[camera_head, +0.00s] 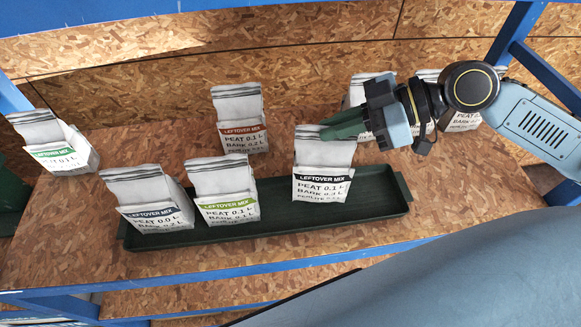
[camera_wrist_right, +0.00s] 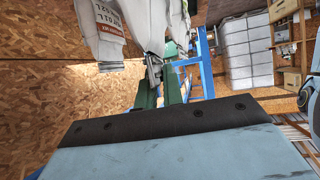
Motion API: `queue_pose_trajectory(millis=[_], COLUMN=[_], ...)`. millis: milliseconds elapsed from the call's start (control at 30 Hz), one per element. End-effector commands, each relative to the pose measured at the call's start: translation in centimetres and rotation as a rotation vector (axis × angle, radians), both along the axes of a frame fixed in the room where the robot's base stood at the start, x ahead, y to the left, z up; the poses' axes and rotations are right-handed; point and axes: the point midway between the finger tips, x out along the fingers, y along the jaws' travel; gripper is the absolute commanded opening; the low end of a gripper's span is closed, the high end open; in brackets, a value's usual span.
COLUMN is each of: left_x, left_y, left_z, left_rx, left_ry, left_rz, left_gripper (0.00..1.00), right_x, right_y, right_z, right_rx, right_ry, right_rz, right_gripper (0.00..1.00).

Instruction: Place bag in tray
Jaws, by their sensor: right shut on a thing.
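A white paper bag with a black label band (camera_head: 322,187) is upright at the right part of the long dark green tray (camera_head: 381,199). My right gripper (camera_head: 343,128) comes in from the right and is shut on the top of this bag. I cannot tell whether its base touches the tray floor. In the right wrist view, the green fingers (camera_wrist_right: 160,92) close at a white bag top (camera_wrist_right: 148,22). A blue-label bag (camera_head: 150,200) and a green-label bag (camera_head: 224,190) stand in the tray's left half. My left gripper is not in view.
A red-brown-label bag (camera_head: 239,120) stands behind the tray, with more bags at the back right, partly hidden by my arm. Another bag (camera_head: 55,142) stands at far left. Blue shelf posts and beams (camera_head: 230,265) frame the wooden shelf. Bare tray shows between the green-label and black-label bags.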

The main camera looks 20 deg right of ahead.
Motion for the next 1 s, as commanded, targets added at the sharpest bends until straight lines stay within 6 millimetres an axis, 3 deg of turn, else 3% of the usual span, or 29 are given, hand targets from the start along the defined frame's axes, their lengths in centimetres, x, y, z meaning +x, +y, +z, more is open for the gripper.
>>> queue_pose_trajectory(millis=[400,633,733,1000], left_x=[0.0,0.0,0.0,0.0], left_y=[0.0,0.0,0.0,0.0], left_z=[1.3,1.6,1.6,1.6], left_rx=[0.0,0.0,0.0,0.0], left_ry=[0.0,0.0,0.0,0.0], left_rz=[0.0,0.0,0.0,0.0], left_gripper=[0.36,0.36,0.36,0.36], right_x=[0.4,0.3,0.2,0.2], right_y=[2.9,3.9,4.0,4.0], right_z=[5.2,6.9,6.1,1.5], right_rx=[0.01,0.002,0.001,0.001], right_ry=[-0.008,-0.004,0.002,0.003], right_rz=[0.129,0.185,0.191,0.192], right_gripper=[0.0,0.0,0.0,0.0])
